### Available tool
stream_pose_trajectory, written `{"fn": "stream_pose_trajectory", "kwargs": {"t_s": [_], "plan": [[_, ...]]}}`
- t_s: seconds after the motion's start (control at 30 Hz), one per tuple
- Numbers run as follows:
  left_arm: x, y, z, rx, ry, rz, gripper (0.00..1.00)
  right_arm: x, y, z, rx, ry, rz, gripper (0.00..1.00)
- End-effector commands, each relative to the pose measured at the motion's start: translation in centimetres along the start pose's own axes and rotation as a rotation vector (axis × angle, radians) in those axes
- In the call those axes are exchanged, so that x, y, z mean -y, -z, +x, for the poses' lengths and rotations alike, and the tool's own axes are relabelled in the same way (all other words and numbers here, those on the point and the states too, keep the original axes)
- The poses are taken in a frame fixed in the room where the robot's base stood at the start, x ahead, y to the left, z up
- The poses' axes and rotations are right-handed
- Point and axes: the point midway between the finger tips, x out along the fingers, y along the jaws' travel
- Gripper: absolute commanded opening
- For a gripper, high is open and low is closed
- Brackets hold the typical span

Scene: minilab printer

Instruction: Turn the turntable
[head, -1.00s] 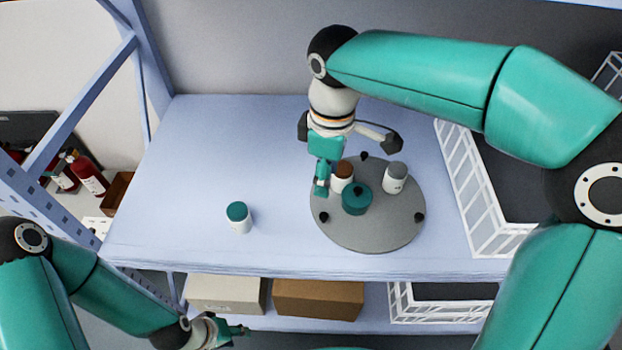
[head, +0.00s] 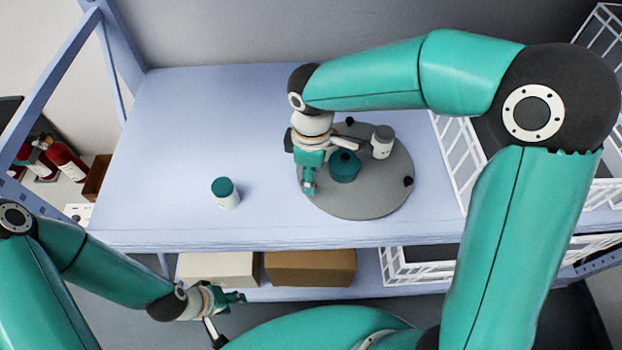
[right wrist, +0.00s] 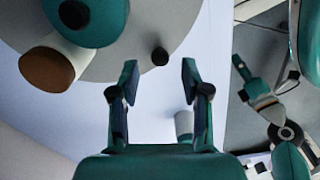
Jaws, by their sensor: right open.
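The turntable (head: 385,200) is a grey round disc with black knobs on its rim, on the blue table. A teal pot (head: 344,168) and a white jar with grey lid (head: 382,142) stand on it. A brown-lidded jar (right wrist: 46,69) on it shows in the right wrist view; my gripper hides it in the head view. My right gripper (head: 308,187) is open at the disc's left rim. In the right wrist view its fingers (right wrist: 157,82) point at a black knob (right wrist: 160,56), which lies just ahead between them. My left gripper (head: 238,298) hangs low before the table; its fingers are unclear.
A white jar with teal lid (head: 226,193) stands on the table left of the turntable. White wire baskets (head: 455,160) stand at the right. Cardboard boxes (head: 310,267) sit on the lower shelf. The table's left part is otherwise clear.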

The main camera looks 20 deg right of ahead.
Motion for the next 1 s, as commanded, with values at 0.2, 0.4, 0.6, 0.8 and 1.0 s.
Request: {"fn": "stream_pose_trajectory", "kwargs": {"t_s": [0.2, 0.4, 0.6, 0.8, 1.0], "plan": [[0.0, 0.0, 0.1, 0.000, 0.000, 0.000, 0.40, 0.0, 0.0, 2.3, 0.002, 0.001, -0.001, 0.47], [0.0, 0.0, 0.1, 0.000, 0.000, 0.000, 0.40, 0.0, 0.0, 2.7, -0.001, 0.000, 0.000, 0.47], [0.0, 0.0, 0.1, 0.000, 0.000, 0.000, 0.40, 0.0, 0.1, 2.6, 0.000, 0.000, -0.001, 0.38], [0.0, 0.0, 0.1, 0.000, 0.000, 0.000, 0.40, 0.0, 0.1, 2.6, 0.000, 0.000, -0.001, 0.05], [0.0, 0.0, 0.1, 0.000, 0.000, 0.000, 0.40, 0.0, 0.1, 2.6, -0.001, 0.000, -0.001, 0.00]]}}
